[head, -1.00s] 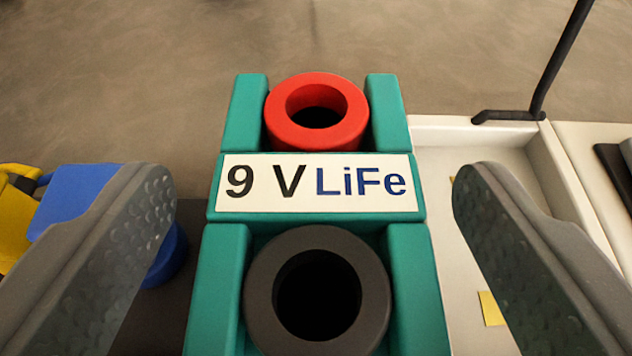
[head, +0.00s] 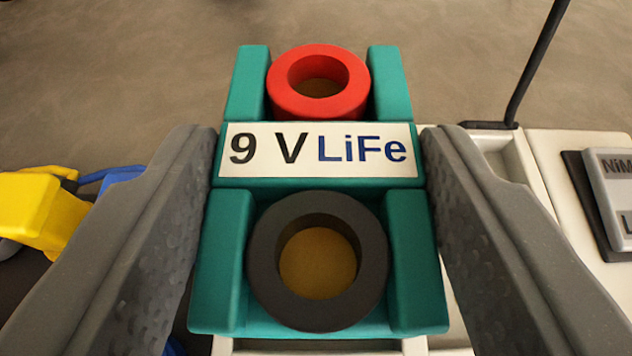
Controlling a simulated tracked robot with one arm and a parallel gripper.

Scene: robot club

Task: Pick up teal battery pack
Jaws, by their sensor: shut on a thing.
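The teal battery pack (head: 222,275) stands in the middle of the head view, with a white label reading "9 V LiFe". A red ring terminal (head: 318,108) sits at its far end and a dark grey ring terminal (head: 262,285) at its near end. My gripper (head: 319,150) is shut on the pack, with one grey textured finger against its left side and one against its right side near the label. The pack's underside is hidden.
A white tray or surface (head: 545,160) lies to the right, with a black rod (head: 540,65) rising from it. A grey block (head: 608,185) marked "NiM" sits at the right edge. Yellow (head: 35,210) and blue (head: 120,178) parts lie at left.

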